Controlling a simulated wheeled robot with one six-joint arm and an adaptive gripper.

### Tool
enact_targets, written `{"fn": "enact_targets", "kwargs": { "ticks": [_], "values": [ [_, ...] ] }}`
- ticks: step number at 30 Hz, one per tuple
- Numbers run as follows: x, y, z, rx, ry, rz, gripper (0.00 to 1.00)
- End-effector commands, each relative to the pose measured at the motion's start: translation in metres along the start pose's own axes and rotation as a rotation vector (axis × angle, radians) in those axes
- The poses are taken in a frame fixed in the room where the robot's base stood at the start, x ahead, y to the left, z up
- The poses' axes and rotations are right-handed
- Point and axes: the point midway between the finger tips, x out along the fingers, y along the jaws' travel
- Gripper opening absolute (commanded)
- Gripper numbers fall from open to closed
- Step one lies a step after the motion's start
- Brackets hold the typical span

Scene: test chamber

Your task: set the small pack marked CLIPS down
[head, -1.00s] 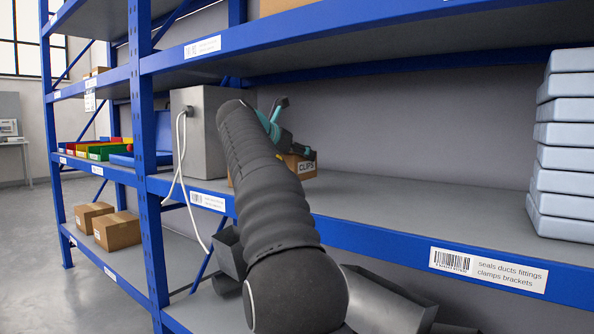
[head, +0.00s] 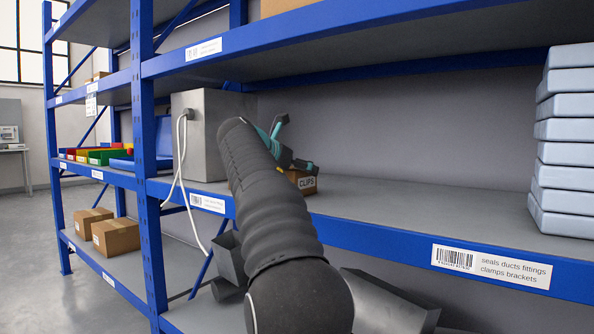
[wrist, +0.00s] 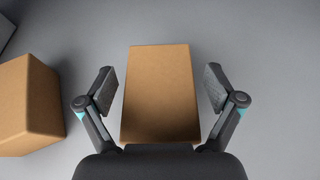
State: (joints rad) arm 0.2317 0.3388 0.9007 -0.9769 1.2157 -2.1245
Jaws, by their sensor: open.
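The small pack marked CLIPS (head: 307,184) is a brown cardboard box on the middle shelf, to the right of the grey box. In the wrist view a brown box (wrist: 160,95), seen from above, lies between the open fingers of my gripper (wrist: 160,90), with a gap on each side. Its lettering does not show there. In the head view my gripper (head: 290,150) is above and behind the pack's visible face, and my arm hides part of the pack.
A second brown box (wrist: 28,105) stands left of the fingers in the wrist view. A grey box (head: 205,150) with white cables is left of my arm. Stacked pale blue cases (head: 565,145) stand at the right. The shelf (head: 420,200) between is clear.

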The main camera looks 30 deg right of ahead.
Motion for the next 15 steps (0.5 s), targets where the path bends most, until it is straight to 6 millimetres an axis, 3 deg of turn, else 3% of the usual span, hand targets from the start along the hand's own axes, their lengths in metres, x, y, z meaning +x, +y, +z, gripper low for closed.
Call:
{"fn": "enact_targets", "kwargs": {
  "ticks": [7, 15],
  "values": [
    [-0.014, 0.000, 0.003, 0.000, 0.000, 0.002, 0.92],
    [-0.067, 0.001, 0.004, -0.001, 0.000, 0.004, 0.92]
  ]
}}
